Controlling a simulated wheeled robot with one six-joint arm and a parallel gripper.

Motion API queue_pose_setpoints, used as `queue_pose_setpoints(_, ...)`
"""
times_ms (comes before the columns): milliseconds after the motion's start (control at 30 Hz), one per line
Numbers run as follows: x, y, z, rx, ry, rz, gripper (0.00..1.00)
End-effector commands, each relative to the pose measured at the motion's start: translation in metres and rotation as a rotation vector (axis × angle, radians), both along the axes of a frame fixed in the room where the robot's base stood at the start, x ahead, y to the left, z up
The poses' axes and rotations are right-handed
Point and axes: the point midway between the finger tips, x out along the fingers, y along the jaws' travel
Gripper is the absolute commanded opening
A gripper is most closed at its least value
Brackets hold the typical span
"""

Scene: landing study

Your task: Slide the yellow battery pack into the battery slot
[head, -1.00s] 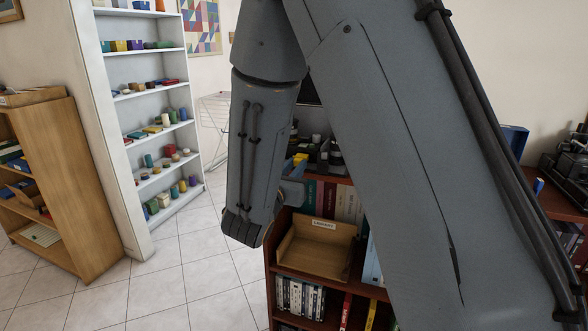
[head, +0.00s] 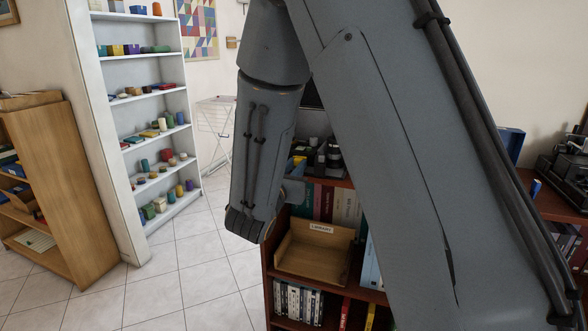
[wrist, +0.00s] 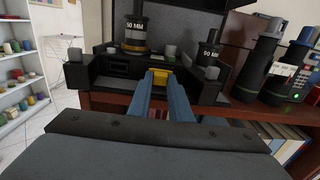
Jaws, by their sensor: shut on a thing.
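The yellow battery pack (wrist: 161,77) is between the tips of my gripper (wrist: 162,84) in the wrist view. The two blue-grey fingers are shut on it. It is in front of a black unit (wrist: 105,72) on a dark red-brown shelf top. Whether the pack is touching the unit or inside an opening, I cannot tell. The fingers and pack hide part of the unit's front, and I cannot make out the battery slot clearly. In the head view a small bit of yellow shows beside the black equipment (head: 330,157); my arm hides most of that area.
Below is a bookcase with a wooden tray (head: 315,252). A white shelf (head: 150,130) and a wooden bookcase (head: 65,190) stand left, with clear tiled floor between.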

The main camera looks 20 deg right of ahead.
Motion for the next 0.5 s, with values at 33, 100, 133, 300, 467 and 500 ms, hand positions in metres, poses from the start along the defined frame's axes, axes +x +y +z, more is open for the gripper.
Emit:
queue_pose_setpoints(33,0.0011,-0.0010,0.0000,0.000,0.000,-0.001,0.00)
queue_pose_setpoints(100,0.0023,-0.0020,-0.0001,0.000,0.000,-0.001,0.00)
queue_pose_setpoints(133,0.0028,-0.0025,-0.0001,0.000,0.000,-0.001,0.00)
queue_pose_setpoints(300,0.0057,-0.0044,-0.0002,0.000,0.000,0.000,0.00)
queue_pose_setpoints(467,0.0069,-0.0051,-0.0001,0.000,0.000,0.000,0.00)
queue_pose_setpoints(500,0.0069,-0.0051,0.0000,0.000,0.000,0.000,0.00)
